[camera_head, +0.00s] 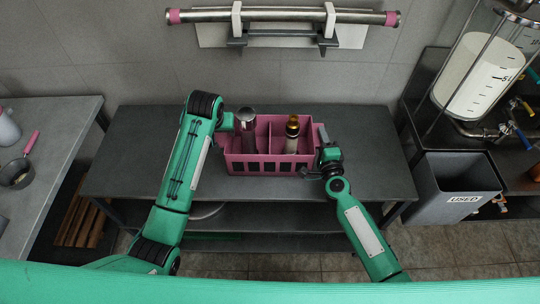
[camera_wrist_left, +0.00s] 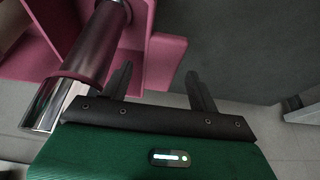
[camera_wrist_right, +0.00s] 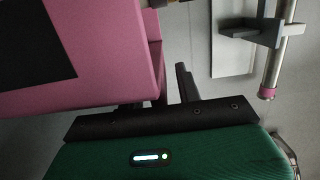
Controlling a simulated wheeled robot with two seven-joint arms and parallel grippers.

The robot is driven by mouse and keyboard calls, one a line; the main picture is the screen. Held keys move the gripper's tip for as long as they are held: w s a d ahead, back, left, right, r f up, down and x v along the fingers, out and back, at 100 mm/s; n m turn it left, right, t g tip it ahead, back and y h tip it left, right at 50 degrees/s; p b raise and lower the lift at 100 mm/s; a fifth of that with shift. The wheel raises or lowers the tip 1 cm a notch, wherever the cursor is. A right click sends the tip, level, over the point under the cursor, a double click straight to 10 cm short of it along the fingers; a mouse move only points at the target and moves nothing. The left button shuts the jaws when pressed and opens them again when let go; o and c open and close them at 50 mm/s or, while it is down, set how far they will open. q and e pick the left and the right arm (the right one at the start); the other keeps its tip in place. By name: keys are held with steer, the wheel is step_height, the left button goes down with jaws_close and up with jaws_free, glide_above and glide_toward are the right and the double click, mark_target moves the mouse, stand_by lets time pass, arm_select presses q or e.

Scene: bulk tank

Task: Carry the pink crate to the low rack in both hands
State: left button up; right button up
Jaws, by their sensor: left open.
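The pink crate (camera_head: 262,167) stands on the dark table (camera_head: 365,165). It holds a dark bottle with a metal cap (camera_head: 246,117) and a brown-topped bottle (camera_head: 292,127). My left gripper (camera_head: 232,122) is at the crate's left end. In the left wrist view its fingers (camera_wrist_left: 160,85) are apart, with a pink lip of the crate between or just beyond them. My right gripper (camera_head: 318,165) is at the right end. In the right wrist view its fingers (camera_wrist_right: 160,95) are closer together beside a pink edge; one is partly hidden, and contact is unclear.
A low slatted wooden rack (camera_head: 82,220) is under the left counter (camera_head: 62,112), which holds a pan (camera_head: 17,174). A grey bin marked USED (camera_head: 452,185) stands right of the table. A metal rail (camera_head: 283,16) is on the wall behind.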

steer(key=shift+s, duration=0.1)
arm_select(q)
steer(key=v, duration=1)
steer(key=shift+s+r, duration=0.25)
steer(key=shift+r, duration=0.05)
arm_select(e)
steer(key=s+d, duration=0.2)
steer(key=s, duration=0.9)
steer(key=shift+s, duration=0.35)
